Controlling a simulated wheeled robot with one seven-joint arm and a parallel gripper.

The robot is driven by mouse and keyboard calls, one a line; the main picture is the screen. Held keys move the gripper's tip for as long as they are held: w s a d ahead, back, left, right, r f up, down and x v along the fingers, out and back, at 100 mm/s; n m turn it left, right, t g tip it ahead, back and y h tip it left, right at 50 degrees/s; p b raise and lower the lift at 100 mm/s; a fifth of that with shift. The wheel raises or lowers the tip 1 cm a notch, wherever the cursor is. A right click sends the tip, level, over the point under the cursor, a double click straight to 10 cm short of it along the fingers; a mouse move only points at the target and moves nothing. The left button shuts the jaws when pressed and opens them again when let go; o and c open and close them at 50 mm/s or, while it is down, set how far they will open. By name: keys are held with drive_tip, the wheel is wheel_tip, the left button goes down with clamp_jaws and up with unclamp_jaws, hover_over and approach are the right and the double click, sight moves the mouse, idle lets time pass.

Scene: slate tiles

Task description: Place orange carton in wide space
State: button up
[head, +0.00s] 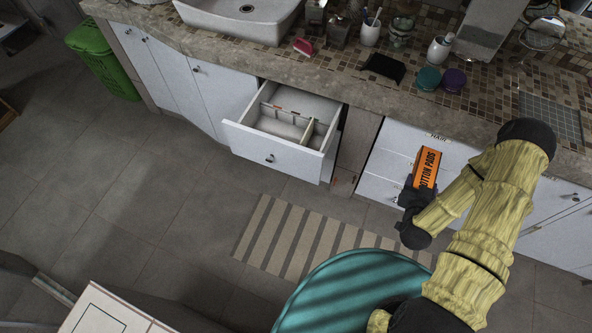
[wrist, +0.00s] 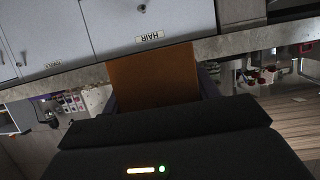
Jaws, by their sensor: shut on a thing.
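The orange carton (head: 427,168), printed with "COTTON PADS", is held upright in my gripper (head: 415,189), in front of the white drawer fronts right of the open drawer. The carton's plain brown-orange side (wrist: 153,80) shows in the wrist view, with the dark gripper body below it. The fingertips are partly hidden. The open white drawer (head: 262,152) is left of my gripper, apart from it. Dividers (head: 308,131) split its inside into a wider space at the front left and narrower spaces at the back and right. No item is clearly visible inside.
The stone counter (head: 225,46) above holds a sink (head: 240,20), a black pouch (head: 384,67), teal and purple jars and cups. Closed drawers labelled "HAIR" (wrist: 150,38) are near the carton. A striped mat (head: 290,235) lies on the floor; a green basket (head: 103,60) stands far left.

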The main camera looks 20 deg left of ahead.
wheel_tip(320, 180, up, 10)
drive_tip(key=p, duration=0.8)
drive_tip(key=shift+r, duration=0.1)
drive_tip(key=shift+a, duration=0.1)
